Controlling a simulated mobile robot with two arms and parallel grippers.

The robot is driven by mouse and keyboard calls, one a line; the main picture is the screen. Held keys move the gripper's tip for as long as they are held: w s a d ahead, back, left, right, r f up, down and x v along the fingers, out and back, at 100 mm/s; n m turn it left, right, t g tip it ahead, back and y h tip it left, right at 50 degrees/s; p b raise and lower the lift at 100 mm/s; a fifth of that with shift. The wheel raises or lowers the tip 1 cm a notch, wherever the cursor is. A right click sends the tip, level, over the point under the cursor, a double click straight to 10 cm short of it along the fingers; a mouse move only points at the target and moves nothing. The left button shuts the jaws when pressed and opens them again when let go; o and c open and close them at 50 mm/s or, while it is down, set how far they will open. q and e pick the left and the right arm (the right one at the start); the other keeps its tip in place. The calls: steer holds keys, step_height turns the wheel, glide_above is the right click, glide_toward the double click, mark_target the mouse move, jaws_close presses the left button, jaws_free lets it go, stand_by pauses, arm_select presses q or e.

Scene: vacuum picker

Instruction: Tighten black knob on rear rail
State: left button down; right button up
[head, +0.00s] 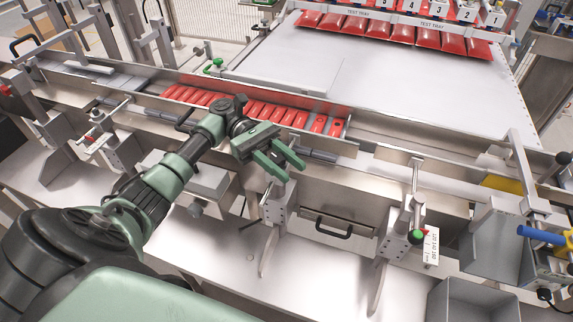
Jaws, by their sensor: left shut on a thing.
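My left gripper (288,166) has green fingers and reaches in from the left, over the front edge of the conveyor channel, above a metal bracket post (280,202). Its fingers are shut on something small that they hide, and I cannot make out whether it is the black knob. A black knob (563,157) shows at the right edge of the view, well apart from my gripper. The long metal rail (388,153) runs across the view behind and beside the gripper. My right gripper is not in view.
Red packs (270,112) lie in a row in the channel just behind my gripper. A grey bin (470,300) is at the lower right. The white table top (410,85) behind is largely clear.

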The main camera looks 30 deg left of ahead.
arm_select(q)
steer(key=c, duration=1)
jaws_free()
step_height(320, 180, up, 20)
steer(key=shift+b, duration=0.4)
steer(key=shift+f, duration=0.1)
